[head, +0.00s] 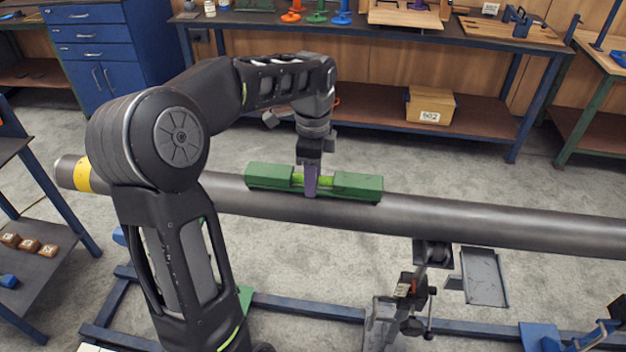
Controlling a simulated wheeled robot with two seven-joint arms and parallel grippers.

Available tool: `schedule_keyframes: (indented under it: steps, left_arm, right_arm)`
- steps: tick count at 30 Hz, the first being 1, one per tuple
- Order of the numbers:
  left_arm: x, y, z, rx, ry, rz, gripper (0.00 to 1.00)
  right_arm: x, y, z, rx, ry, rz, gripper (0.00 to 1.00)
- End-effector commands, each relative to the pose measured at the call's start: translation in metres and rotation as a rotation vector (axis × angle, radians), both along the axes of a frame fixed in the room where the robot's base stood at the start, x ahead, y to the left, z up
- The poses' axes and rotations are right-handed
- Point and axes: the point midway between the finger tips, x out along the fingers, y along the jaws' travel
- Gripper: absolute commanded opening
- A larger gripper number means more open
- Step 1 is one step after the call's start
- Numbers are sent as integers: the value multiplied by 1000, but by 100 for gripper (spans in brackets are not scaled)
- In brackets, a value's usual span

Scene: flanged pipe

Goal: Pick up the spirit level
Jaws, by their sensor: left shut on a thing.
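The green spirit level (357,187) lies along the top of the grey pipe (480,218), with a bright yellow-green vial section in its middle. My left gripper (311,185) points down over the level's middle and is shut on it. The level appears to rest on the pipe or just above it; I cannot tell which. The gripper's fingers hide part of the vial section. My right gripper is not in view.
The pipe runs across the view, with a yellow band (83,175) at its left end. A blue stand frame (305,307) and a clamp-like support (411,300) are below. A workbench (400,35) with a box (430,105) on its shelf stands behind, across open floor.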

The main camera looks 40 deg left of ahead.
Motion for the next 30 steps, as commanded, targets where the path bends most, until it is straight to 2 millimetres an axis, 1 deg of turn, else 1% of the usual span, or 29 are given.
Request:
schedule_keyframes:
  steps: [1,6,9,24,26,30]
  left_arm:
    - [0,0,0,0,0,0,20]
    - [0,0,0,0,0,0,6]
    - [0,0,0,0,0,0,0]
    - [0,0,2,1,-2,0,0]
    - [1,0,4,1,-2,0,0]
    - [1,0,17,2,-5,1,0]
  right_arm:
    - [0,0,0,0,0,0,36]
    - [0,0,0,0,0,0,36]
    - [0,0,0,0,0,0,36]
    - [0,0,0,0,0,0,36]
    - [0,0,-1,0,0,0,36]
    - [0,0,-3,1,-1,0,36]
